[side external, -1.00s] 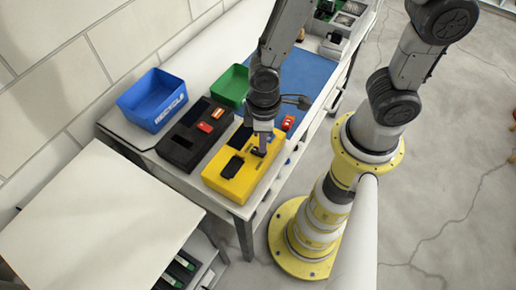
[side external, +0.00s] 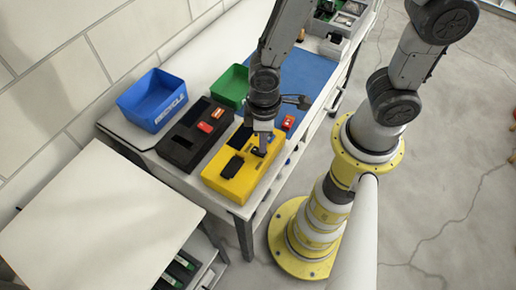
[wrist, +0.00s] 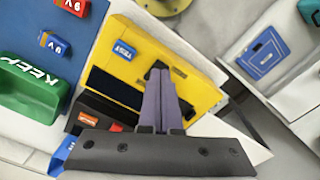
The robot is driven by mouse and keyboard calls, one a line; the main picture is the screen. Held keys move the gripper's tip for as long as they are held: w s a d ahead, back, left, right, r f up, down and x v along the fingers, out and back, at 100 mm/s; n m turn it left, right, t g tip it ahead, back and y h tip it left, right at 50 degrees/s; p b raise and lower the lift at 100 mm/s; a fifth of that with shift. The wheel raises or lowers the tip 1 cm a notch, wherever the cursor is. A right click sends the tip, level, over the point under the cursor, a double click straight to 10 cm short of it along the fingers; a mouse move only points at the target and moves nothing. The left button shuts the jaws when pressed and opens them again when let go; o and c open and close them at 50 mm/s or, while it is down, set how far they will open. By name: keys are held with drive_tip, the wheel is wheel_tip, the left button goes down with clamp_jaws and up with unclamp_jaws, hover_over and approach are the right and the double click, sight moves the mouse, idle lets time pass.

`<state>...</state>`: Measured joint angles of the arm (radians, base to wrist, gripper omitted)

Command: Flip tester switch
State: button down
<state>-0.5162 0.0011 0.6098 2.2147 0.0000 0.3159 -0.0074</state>
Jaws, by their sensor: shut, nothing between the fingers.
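The yellow tester box (side external: 228,184) stands on the workbench, with dark panels on its top. My gripper (side external: 261,152) points down at the right part of the tester's top, shut and empty. In the wrist view its fingers (wrist: 158,78) are together and overlap the black part. I cannot tell whether they touch it, nor which way the switch is set.
A black box (side external: 180,150) with red items is left of the tester. A blue recycle bin (side external: 150,98) and a green bin (side external: 229,88) stand behind. A red battery-like item (side external: 288,122) lies on the blue mat (side external: 305,75).

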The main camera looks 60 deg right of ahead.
drive_tip(key=shift+f, duration=0.95)
idle(0.8)
drive_tip(key=shift+r, duration=3.55)
drive_tip(key=shift+w+d, duration=0.15)
drive_tip(key=w+d+r+m+t+y, duration=0.1)
drive_tip(key=w+d+r+m+t, duration=0.15)
drive_tip(key=r, duration=0.35)
drive_tip(key=w+d+r+m+t, duration=0.1)
drive_tip(key=d+r+t, duration=0.1)
drive_tip(key=d+r, duration=0.35)
drive_tip(key=s+d+r+m+t+h, duration=0.1)
drive_tip(key=s+d+r+m, duration=0.1)
drive_tip(key=s+d+r, duration=0.2)
drive_tip(key=s+r, duration=0.3)
drive_tip(key=s, duration=0.2)
